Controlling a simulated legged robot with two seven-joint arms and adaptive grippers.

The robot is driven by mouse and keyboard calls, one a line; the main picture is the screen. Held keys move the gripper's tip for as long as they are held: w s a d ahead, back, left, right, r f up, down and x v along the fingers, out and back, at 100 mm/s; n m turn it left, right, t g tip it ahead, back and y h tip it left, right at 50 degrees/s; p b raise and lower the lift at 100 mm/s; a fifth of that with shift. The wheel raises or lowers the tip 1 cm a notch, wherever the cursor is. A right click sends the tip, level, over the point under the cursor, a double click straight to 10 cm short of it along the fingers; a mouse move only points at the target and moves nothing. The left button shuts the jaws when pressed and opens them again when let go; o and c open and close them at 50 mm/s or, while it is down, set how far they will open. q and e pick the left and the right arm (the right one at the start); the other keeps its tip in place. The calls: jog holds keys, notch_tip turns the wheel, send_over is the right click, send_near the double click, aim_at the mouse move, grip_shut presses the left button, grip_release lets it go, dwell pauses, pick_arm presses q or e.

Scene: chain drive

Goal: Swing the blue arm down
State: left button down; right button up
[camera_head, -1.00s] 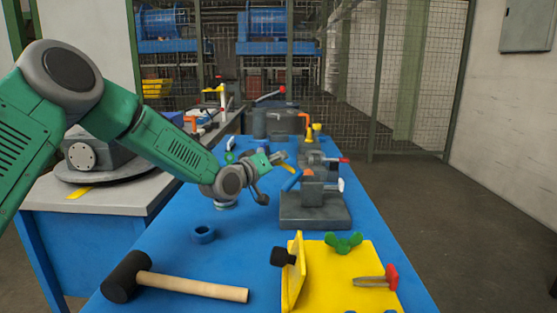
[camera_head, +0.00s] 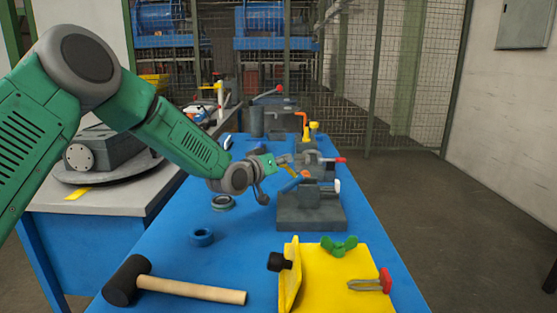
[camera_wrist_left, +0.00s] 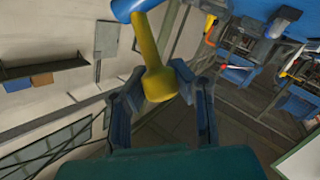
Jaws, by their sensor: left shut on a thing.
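The blue arm (camera_head: 290,185) sits on a dark grey fixture (camera_head: 311,216) on the blue table. It slants up toward my gripper in the head view. In the left wrist view its blue end (camera_wrist_left: 135,8) carries a yellow handle (camera_wrist_left: 157,75) with a thick rounded end. My left gripper (camera_head: 287,162) is at this handle, just above the blue arm. In the wrist view its two dark fingers (camera_wrist_left: 160,88) close around the handle's thick end. The exact finger contact is small in the head view. My right gripper is not in view.
Other fixtures with an orange lever (camera_head: 303,122) stand behind. Blue table between ring and fixture is clear.

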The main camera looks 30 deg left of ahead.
aim_at(304, 174)
pick_arm(q)
jog(key=shift+d+f+m+g+p, duration=0.25)
jog(key=shift+d+p, duration=0.1)
jog(key=shift+d, duration=0.1)
jog(key=shift+d+f+m+g+p, duration=0.15)
jog(key=shift+d+m+g+p, duration=0.1)
jog(key=shift+d+p, duration=0.15)
jog(key=shift+w+d+f+m+g+y+p, duration=0.15)
jog(key=shift+w+d+m+g+y+p, duration=0.1)
jog(key=shift+d+m+g+p, duration=0.3)
jog(key=shift+w+d+f+m+g+y+p, duration=0.15)
jog(key=shift+w+d+m+p, duration=0.2)
jog(key=shift+p, duration=0.35)
jog(key=shift+w+d+f+m+g+y+p, duration=0.1)
jog(key=shift+d+f+m+g+y+p, duration=0.25)
jog(key=shift+d+p, duration=0.2)
jog(key=shift+w+d+f+m+g+y, duration=0.15)
jog(key=shift+d+f+m+g+y, duration=0.1)
jog(key=shift+d+f+m+y, duration=0.1)
jog(key=shift+w+d+f, duration=0.15)
jog(key=shift+d+f, duration=0.1)
jog(key=shift+f, duration=0.1)
jog(key=shift+d, duration=0.1)
jog(key=c, duration=1.3)
grip_release()
jog(key=shift+r, duration=0.4)
